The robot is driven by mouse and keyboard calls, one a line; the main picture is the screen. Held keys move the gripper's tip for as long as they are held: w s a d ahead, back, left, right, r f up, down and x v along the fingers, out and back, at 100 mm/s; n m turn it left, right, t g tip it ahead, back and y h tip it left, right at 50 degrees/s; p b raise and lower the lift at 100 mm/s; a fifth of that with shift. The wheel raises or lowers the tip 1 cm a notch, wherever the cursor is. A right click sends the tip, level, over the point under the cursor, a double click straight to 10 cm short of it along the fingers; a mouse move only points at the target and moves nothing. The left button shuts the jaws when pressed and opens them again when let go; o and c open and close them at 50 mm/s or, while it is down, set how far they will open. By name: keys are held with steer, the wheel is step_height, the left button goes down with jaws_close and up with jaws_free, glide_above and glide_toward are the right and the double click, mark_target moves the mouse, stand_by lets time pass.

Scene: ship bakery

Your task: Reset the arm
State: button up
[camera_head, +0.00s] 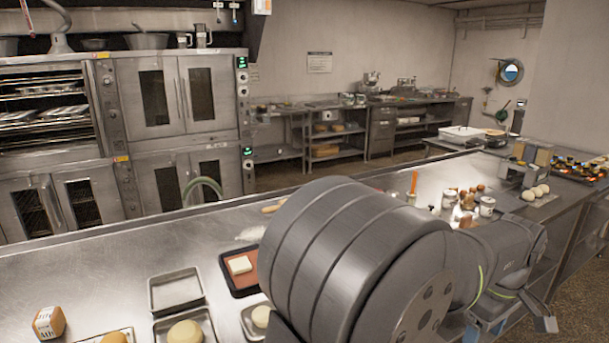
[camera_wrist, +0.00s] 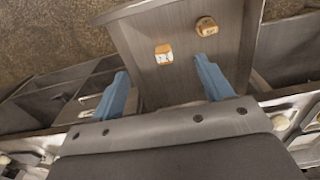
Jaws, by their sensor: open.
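My gripper (camera_wrist: 165,84) shows in the wrist view with its two blue fingers spread wide apart. It is open, and nothing is between the fingertips. Beyond the fingers is a flat grey metal surface, with a small tan block with a white face (camera_wrist: 163,54) and a brown block (camera_wrist: 206,26) on it. Both blocks look apart from the fingers. In the head view my dark grey arm fills the lower middle and stretches right over the counter (camera_head: 120,262). The fingertips cannot be clearly made out there.
A long stretch at left is clear. Ovens (camera_head: 180,95) stand behind.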

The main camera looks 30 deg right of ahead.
step_height(320, 180, up, 6)
steer(key=f, duration=0.1)
steer(key=w+a+n, duration=0.2)
steer(key=w, duration=1.4)
steer(key=shift+a+r, duration=0.2)
steer(key=shift+r, duration=0.15)
steer(key=o, duration=0.6)
